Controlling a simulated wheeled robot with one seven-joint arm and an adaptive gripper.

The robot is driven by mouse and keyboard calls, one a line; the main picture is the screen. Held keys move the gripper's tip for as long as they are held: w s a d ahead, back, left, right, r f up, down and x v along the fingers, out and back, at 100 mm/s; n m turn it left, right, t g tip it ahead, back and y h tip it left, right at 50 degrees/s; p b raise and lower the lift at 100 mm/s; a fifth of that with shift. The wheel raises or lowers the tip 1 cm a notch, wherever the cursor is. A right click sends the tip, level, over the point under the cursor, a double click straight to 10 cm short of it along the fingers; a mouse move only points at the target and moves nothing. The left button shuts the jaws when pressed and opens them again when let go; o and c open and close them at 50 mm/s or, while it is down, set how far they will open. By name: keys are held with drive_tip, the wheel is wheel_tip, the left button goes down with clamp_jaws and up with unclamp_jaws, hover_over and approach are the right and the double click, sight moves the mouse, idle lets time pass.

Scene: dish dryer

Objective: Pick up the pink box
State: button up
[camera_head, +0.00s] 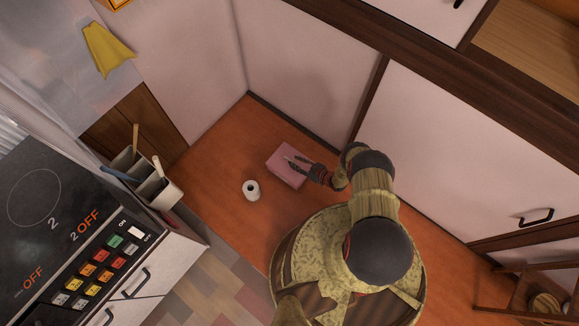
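The pink box (283,172) lies on the orange-brown floor near the middle of the view, close to the corner of the white panels. My gripper (290,159) reaches in from the right and is over the box's upper right part, covering some of it. Its two dark fingers show as separate, with a small gap between them, and nothing is seen between the fingertips. The height of the fingers above the box, and whether they touch it, cannot be told from this view.
A white roll (251,190) stands on the floor left of the box. A stove unit (70,235) and a utensil holder (160,193) are at the left. White sliding panels (300,75) stand behind the box. A wooden rack (530,290) is at lower right.

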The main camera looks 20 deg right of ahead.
sight(278, 164)
drive_tip(key=x, duration=0.2)
drive_tip(key=b+x, duration=0.1)
drive_tip(key=x, duration=0.1)
drive_tip(key=shift+s+f, duration=0.2)
drive_tip(key=shift+f, duration=0.15)
drive_tip(key=shift+w+a+b, duration=0.1)
drive_tip(key=shift+w+b, duration=0.2)
drive_tip(key=shift+b, duration=0.05)
drive_tip(key=shift+c, duration=0.5)
clamp_jaws()
